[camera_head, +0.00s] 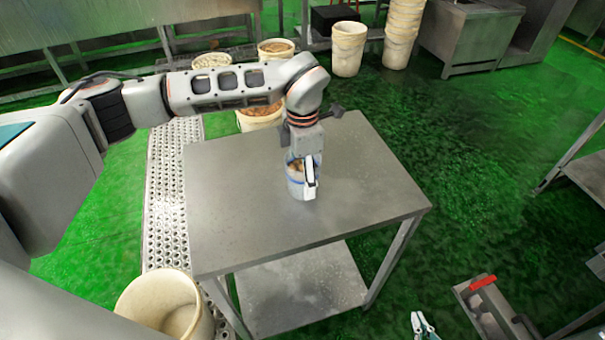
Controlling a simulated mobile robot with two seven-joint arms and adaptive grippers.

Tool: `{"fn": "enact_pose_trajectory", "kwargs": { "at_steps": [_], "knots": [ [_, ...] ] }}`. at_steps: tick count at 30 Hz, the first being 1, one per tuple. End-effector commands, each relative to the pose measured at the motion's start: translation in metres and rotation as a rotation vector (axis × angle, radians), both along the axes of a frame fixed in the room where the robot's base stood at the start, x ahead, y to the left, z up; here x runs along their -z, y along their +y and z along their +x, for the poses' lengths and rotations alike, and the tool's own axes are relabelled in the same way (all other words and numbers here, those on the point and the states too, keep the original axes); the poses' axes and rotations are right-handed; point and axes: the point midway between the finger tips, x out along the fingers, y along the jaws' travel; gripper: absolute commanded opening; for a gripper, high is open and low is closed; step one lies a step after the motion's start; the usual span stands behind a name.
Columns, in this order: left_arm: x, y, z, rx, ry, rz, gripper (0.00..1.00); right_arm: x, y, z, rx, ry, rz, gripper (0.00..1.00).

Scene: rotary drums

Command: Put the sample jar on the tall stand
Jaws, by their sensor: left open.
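The sample jar (295,188), a small pale container with blue bands and brownish contents, stands upright on the grey metal table (240,225). My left gripper (305,178) points down at the jar, with its fingers open around or right beside it. One white finger shows in front of the jar's right side; the other is mostly hidden. Whether the fingers touch the jar cannot be told. What looks like my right gripper (423,326) shows at the bottom edge, partly cut off, away from the table. I cannot make out which thing is the tall stand.
The tabletop around the jar is clear. A pale bucket (165,303) stands at the front left, and filled buckets (276,48) stand behind the table. A metal item with a red handle (482,282) is at the lower right. Green floor (455,150) is free on the right.

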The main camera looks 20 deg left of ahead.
Motion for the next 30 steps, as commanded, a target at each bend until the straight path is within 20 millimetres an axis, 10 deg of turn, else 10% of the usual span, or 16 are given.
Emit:
{"fn": "enact_pose_trajectory", "kwargs": {
  "at_steps": [30],
  "knots": [
    [-0.122,0.0,0.0,0.0,0.001,0.001,0.65,0.011,0.0,-0.001,0.0,0.004,-0.001,0.0]
  ]
}}
